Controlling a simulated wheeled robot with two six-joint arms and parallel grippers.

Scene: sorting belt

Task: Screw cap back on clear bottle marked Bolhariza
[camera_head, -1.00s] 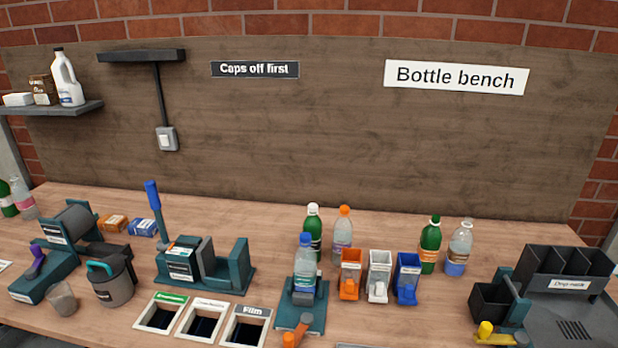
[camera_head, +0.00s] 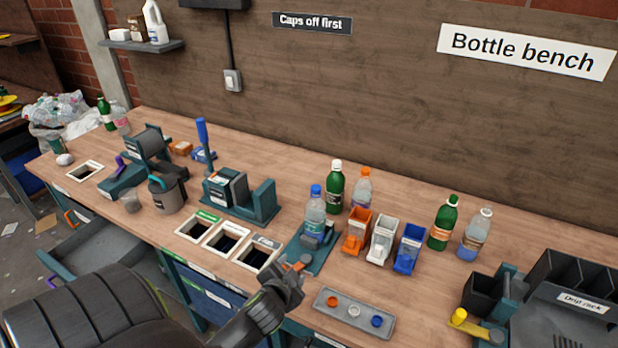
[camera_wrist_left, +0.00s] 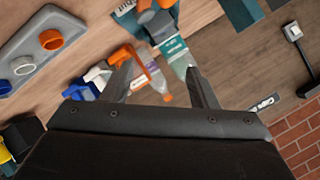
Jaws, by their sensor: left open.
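A clear bottle (camera_head: 315,208) with a blue cap stands upright in a teal clamp fixture (camera_head: 322,260) on the bench. Another clear bottle (camera_head: 361,190) with an orange cap and a clear bottle (camera_head: 474,238) with a pale cap stand behind. Their label text is too small to read, so I cannot tell which is Bolhariza. A grey tray (camera_head: 331,323) holds loose caps: orange (camera_head: 333,301), white (camera_head: 354,311) and blue (camera_head: 377,321). My left gripper (camera_head: 296,272) is open and empty, in front of the fixture; its parted fingers show in the left wrist view (camera_wrist_left: 160,75). My right gripper is out of view.
Orange (camera_head: 356,234), white (camera_head: 381,242) and blue (camera_head: 409,250) bins stand right of the fixture. Labelled openings (camera_head: 227,240) lie to its left. Two green bottles stand behind. A drip rack (camera_head: 570,300) is at the right. Bench surface between tray and bins is clear.

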